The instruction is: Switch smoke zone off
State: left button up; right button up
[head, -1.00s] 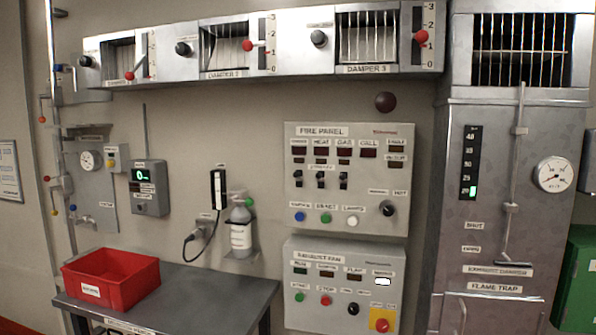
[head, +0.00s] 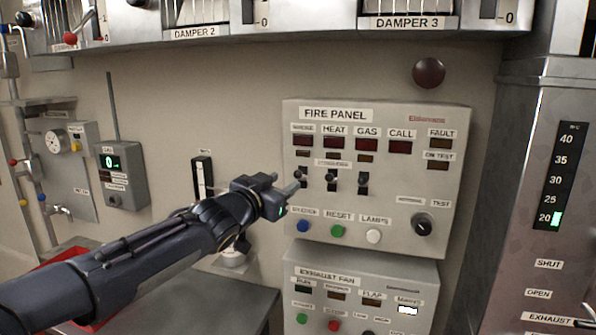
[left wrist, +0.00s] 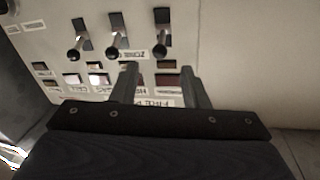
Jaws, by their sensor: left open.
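The fire panel (head: 380,245) is on the wall with a row of dark lamps labelled smoke, heat, gas and call. Below them are three black zone levers. The smoke zone lever (head: 300,180) is the leftmost in the head view, partly behind my fingertips. In the inverted left wrist view it is the rightmost lever (left wrist: 162,44); all three knobs there point towards the lamp row. My left gripper (head: 291,186) is open in front of the panel's left edge. In the wrist view its fingers (left wrist: 159,78) are apart with nothing between them, near the smoke lever. Contact cannot be told.
The heat lever (head: 331,180) and gas lever (head: 363,182) are close to the right. Blue, green and white buttons (head: 373,236) and a test knob (head: 423,223) are below. The exhaust fan panel (head: 425,275) hangs underneath. A red bin (head: 60,256) is partly behind my arm.

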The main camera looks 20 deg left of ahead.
aim_at(296, 175)
pick_arm(q)
jog(key=p+x, duration=0.1)
jog(key=x, duration=0.5)
jog(key=shift+d, duration=0.1)
jog(key=shift+w, duration=0.1)
